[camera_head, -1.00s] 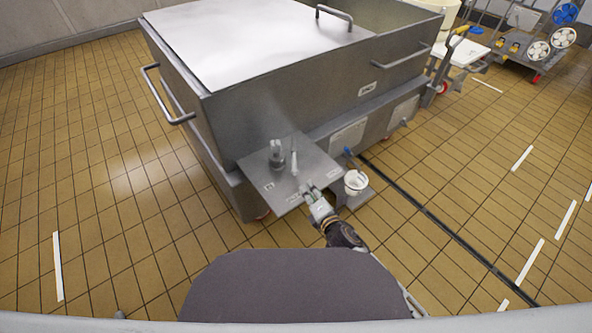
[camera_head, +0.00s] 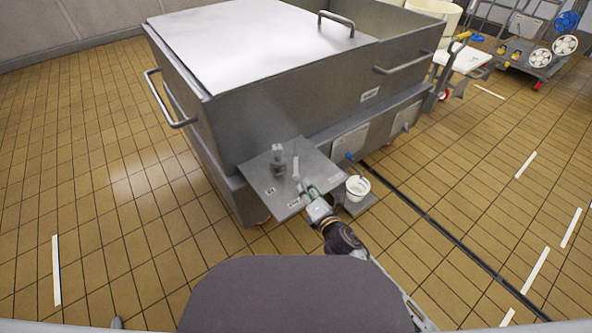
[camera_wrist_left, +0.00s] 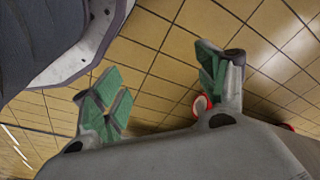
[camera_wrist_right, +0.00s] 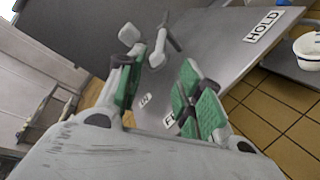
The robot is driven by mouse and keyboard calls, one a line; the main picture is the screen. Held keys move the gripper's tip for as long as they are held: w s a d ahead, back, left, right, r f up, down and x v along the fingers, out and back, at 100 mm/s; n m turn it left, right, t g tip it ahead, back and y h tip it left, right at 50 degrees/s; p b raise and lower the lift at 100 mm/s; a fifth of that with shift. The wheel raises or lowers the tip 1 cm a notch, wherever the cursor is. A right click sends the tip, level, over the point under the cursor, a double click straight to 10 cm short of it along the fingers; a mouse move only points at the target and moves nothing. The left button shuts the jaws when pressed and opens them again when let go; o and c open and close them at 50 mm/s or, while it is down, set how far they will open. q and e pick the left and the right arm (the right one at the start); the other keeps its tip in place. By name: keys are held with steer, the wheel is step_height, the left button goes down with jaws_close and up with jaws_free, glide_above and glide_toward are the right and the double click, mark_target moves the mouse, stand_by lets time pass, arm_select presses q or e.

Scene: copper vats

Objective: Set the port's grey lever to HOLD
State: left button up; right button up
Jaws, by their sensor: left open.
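A grey metal plate (camera_head: 262,172) juts from the side of the vat. A dark grey upright fitting (camera_head: 278,158) and a slim paler lever (camera_head: 295,163) stand on it. In the right wrist view a pale knob (camera_wrist_right: 130,33) and a grey rod (camera_wrist_right: 166,35) show beyond my fingers; which is the lever's handle is unclear. The HOLD label (camera_wrist_right: 262,26) lies on the plate, right of them. My right gripper (camera_head: 306,189) is open and empty over the plate's near edge, apart from the lever. My left gripper (camera_wrist_left: 160,95) is open and empty above the floor.
The steel vat (camera_head: 290,105) stands behind the plate. A white bucket (camera_head: 357,188) sits on a low ledge to the right of my right gripper. Carts (camera_head: 535,50) stand at the far right. The tiled floor at left is clear.

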mark_target(296, 168)
steer(key=shift+x, duration=1.2)
steer(key=shift+b+x, duration=0.35)
steer(key=shift+x, duration=0.8)
steer(key=shift+b+x, duration=0.4)
steer(key=shift+x, duration=1.5)
steer(key=shift+b+x, duration=0.3)
steer(key=shift+x, duration=1.25)
steer(key=shift+w+a, duration=0.1)
steer(key=shift+w, duration=0.1)
steer(key=shift+w+a+f, duration=0.1)
steer(key=shift+w, duration=0.15)
arm_select(q)
step_height(296, 168, up, 7)
steer(key=d, duration=0.1)
steer(key=shift+d, duration=0.35)
steer(key=shift+r, duration=0.1)
arm_select(e)
steer(key=shift+c, duration=0.2)
